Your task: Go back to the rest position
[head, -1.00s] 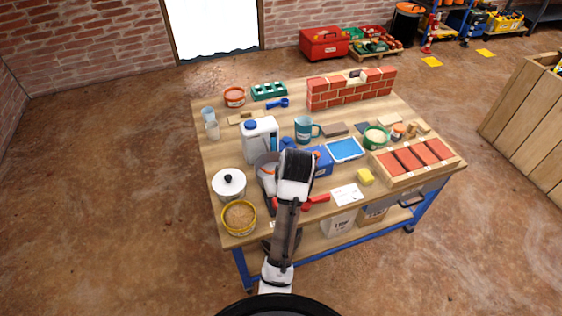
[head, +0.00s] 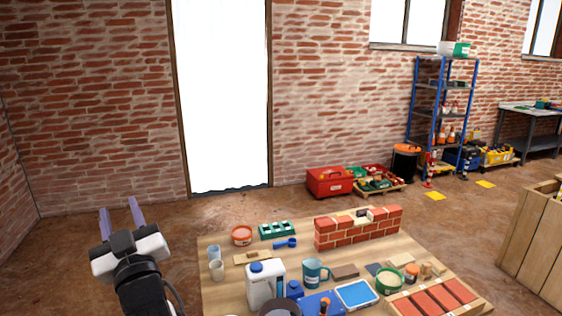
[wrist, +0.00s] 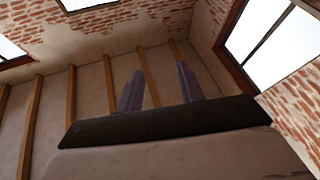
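My gripper (head: 121,218) is raised at the left in the head view, left of the workbench (head: 228,283), with its two pale purple fingers pointing up. The fingers stand apart with nothing between them, so it is open and empty. In the wrist view the gripper (wrist: 158,88) points towards the ceiling beams, and only ceiling, brick walls and windows lie beyond it.
On the workbench stand a small brick wall (head: 357,228), a white jug (head: 265,287), a teal mug (head: 314,272) and a tray of red bricks (head: 436,299). A red toolbox (head: 330,181) is on the floor behind. The floor left of the bench is clear.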

